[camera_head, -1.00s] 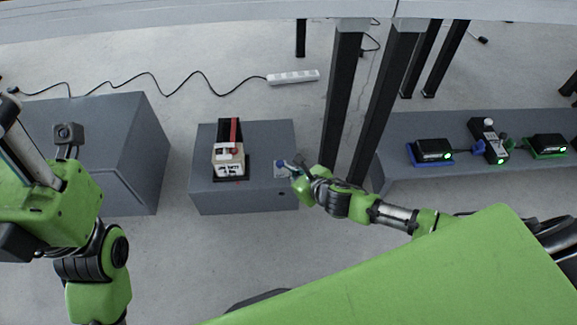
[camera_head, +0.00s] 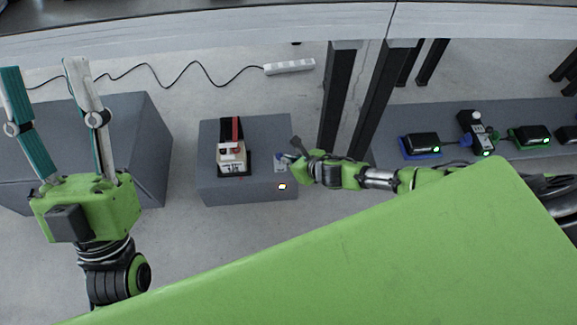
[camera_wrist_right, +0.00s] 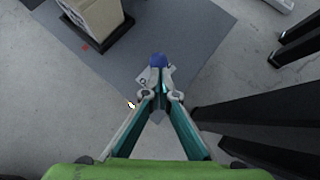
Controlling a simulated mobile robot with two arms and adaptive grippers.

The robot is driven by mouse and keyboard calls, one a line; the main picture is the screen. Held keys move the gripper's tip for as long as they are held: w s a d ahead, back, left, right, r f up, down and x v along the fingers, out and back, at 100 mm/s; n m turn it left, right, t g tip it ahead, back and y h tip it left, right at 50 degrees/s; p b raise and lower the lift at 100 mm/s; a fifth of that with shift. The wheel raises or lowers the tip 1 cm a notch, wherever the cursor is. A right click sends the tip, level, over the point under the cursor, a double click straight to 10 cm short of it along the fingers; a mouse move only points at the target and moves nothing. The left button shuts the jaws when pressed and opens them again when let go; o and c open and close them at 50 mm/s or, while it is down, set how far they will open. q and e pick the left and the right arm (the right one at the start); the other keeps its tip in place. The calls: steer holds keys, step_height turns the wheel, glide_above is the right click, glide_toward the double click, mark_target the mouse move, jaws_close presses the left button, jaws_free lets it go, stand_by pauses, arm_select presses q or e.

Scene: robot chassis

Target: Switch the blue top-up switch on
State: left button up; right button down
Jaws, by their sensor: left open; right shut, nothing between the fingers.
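The blue top-up switch (camera_wrist_right: 158,60) is a small blue knob on a light plate at the right edge of a grey box (camera_head: 268,135). It also shows, small, in the head view (camera_head: 281,158). My right gripper (camera_wrist_right: 157,72) is shut and empty, its fingertips right at the blue knob and partly covering the switch's base. Whether they touch cannot be told. In the head view my right gripper (camera_head: 290,159) reaches in from the right. A small yellow-orange light (camera_head: 283,187) glows on the box's front below the switch. My left gripper (camera_head: 43,68) is open and empty, raised at the left.
A cream and black device (camera_head: 232,158) with a red part stands on the same box. A larger grey box (camera_head: 150,140) is at the left. Black table legs (camera_head: 345,100) stand behind my right arm. A low grey bench (camera_head: 440,120) at the right holds several devices with green lights.

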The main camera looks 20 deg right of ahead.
steer(key=shift+w+r, duration=0.1)
steer(key=shift+w, duration=0.1)
arm_select(q)
steer(key=w+f, duration=0.1)
steer(key=w+f+g, duration=0.1)
steer(key=w+f+g+y, duration=0.1)
steer(key=shift+w+d, duration=0.3)
steer(key=shift+w, duration=0.05)
arm_select(e)
steer(key=shift+r+p, duration=0.25)
steer(key=shift+p, duration=0.3)
steer(key=shift+r+p, duration=0.35)
steer(key=shift+p, duration=0.05)
arm_select(q)
steer(key=w+f+g+y, duration=0.2)
steer(key=w+f+g, duration=0.2)
steer(key=f, duration=0.4)
steer(key=shift+w+f+g, duration=0.2)
steer(key=shift+w+g, duration=0.05)
steer(key=shift+g, duration=0.35)
arm_select(e)
steer(key=shift+r, duration=0.2)
arm_select(q)
steer(key=shift+r+p, duration=0.1)
steer(key=shift+p, duration=0.2)
arm_select(e)
steer(key=shift+d, duration=0.1)
